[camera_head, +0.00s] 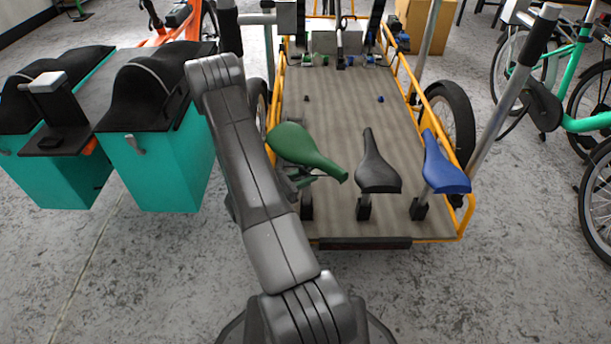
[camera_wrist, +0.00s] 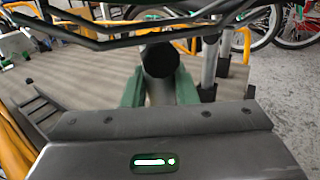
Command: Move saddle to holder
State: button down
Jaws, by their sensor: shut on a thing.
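A green saddle (camera_head: 300,145) is at the left of the cargo bed's front end, turned at an angle to the other two saddles. My gripper (camera_head: 298,180) is just under it, partly hidden by my arm. In the wrist view the green-padded jaws of my gripper (camera_wrist: 160,92) are shut around a post with a dark round end. A black holder (camera_head: 307,208) stands on the bed below the green saddle. I cannot tell whether the post touches it. A black saddle (camera_head: 376,168) and a blue saddle (camera_head: 442,168) stand upright on posts in similar holders to the right.
The yellow-railed cargo bed (camera_head: 335,110) has a mostly bare deck behind the saddles. Teal panniers (camera_head: 165,160) stand at the left. A grey upright tube (camera_head: 505,100) rises at the bed's right. Green bikes (camera_head: 575,125) stand farther right. Bare floor lies in front.

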jog(key=shift+f+b, duration=1.25)
jog(key=shift+f, duration=0.35)
jog(key=c, duration=1.1)
grip_release()
jog(key=shift+s+a, duration=0.1)
jog(key=p+v, duration=0.3)
jog(key=v, duration=1)
jog(key=shift+s+a, duration=0.15)
jog(key=shift+a, duration=0.15)
jog(key=shift+d, duration=0.1)
